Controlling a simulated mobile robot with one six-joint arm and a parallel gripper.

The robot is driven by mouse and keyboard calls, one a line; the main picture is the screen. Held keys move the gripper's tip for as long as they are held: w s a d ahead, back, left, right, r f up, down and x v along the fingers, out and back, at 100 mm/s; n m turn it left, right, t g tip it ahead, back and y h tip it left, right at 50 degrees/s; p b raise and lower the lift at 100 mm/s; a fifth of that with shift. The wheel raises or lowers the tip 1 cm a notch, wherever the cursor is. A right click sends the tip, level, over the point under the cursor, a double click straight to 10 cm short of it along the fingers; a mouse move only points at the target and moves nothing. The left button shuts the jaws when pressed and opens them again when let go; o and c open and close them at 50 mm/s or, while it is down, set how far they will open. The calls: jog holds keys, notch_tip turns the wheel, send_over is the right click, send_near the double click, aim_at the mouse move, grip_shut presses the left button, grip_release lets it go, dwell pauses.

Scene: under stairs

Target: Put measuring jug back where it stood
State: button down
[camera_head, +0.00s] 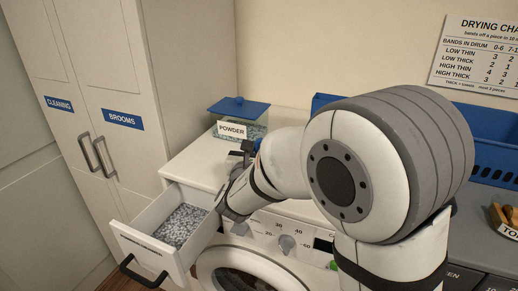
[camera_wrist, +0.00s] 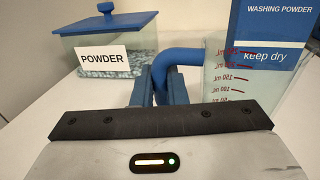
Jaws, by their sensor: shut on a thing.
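In the wrist view the measuring jug (camera_wrist: 220,90) is clear, with red marks and a blue handle (camera_wrist: 185,55). My gripper (camera_wrist: 158,88) is shut on the handle, with the jug's body to the right of the fingers. The jug looks about upright. Its base is hidden behind my gripper, so I cannot tell whether it touches the worktop. In the head view my gripper (camera_head: 243,154) is above the white top by the powder box, and my arm hides most or all of the jug.
A lidded powder box (camera_wrist: 105,42) stands left of the jug; a washing powder carton (camera_wrist: 270,25) stands behind it. The white top (camera_head: 200,160) is clear left of my gripper.

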jog(key=c, duration=1.5)
grip_release()
jog(key=shift+o, duration=0.2)
jog(key=s+a+b, duration=0.1)
jog(key=s+b, duration=0.1)
jog(key=s, duration=1)
jog(key=shift+a, duration=0.35)
jog(key=shift+s, duration=0.1)
